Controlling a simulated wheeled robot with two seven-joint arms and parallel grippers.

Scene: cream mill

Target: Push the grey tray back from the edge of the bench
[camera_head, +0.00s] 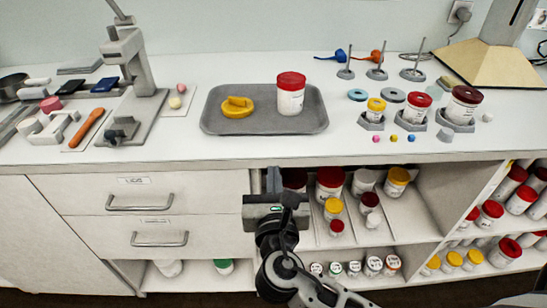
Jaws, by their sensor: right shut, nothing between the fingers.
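The grey tray (262,127) lies flat on the white bench top, its front rim a short gap behind the bench's front edge (225,161). A white jar with a red lid (290,100) stands upright on the tray's right part. A yellow dish-like piece (238,110) lies on its left part. My right gripper (273,178) points toward the bench, in front of its front edge and nearer to me than the tray. It is shut, empty and apart from the tray. My left gripper is not in view.
Left of the tray stands a grey press (130,65) with small tools around it. To the right are several jars in grey holders (411,121) and small coloured beads. Bench top behind the tray is clear up to the wall. Drawers (146,195) and jar shelves (400,195) lie below.

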